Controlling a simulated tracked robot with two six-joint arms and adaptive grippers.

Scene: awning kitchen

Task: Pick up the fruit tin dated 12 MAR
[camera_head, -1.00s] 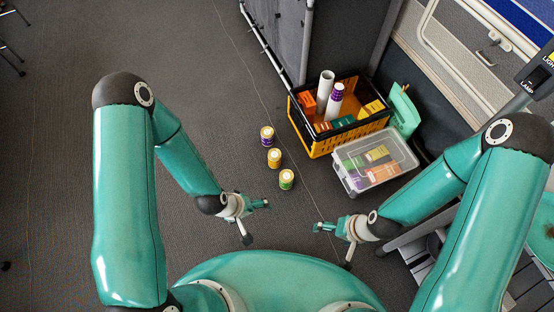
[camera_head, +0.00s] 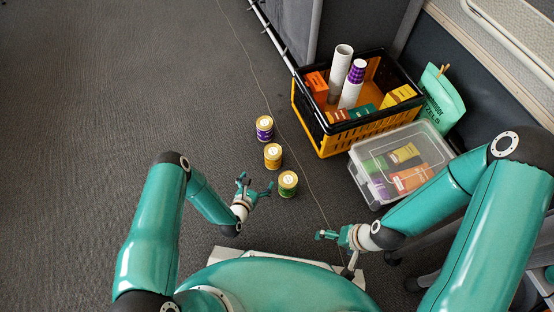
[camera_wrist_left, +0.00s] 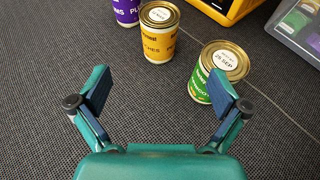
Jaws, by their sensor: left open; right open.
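Three fruit tins stand upright on the dark carpet in a slanting row. The purple tin (camera_head: 264,132) is farthest, the yellow tin (camera_head: 273,159) is in the middle, and the green tin (camera_head: 287,189) is nearest. In the left wrist view the green tin (camera_wrist_left: 201,88) has a lid that seems to read 28 SEP. The yellow tin's lid (camera_wrist_left: 159,14) has print too small to read, and the purple tin's lid is out of that view. My left gripper (camera_head: 256,183) is open and empty, just left of the green tin. My right gripper (camera_head: 334,253) is open and empty, nearer my body.
A yellow-and-black crate (camera_head: 318,140) holding boxes and tubes stands right of the tins. A clear lidded box (camera_head: 372,198) sits in front of it, and a green bag (camera_head: 440,98) leans behind. The carpet left of the tins is clear.

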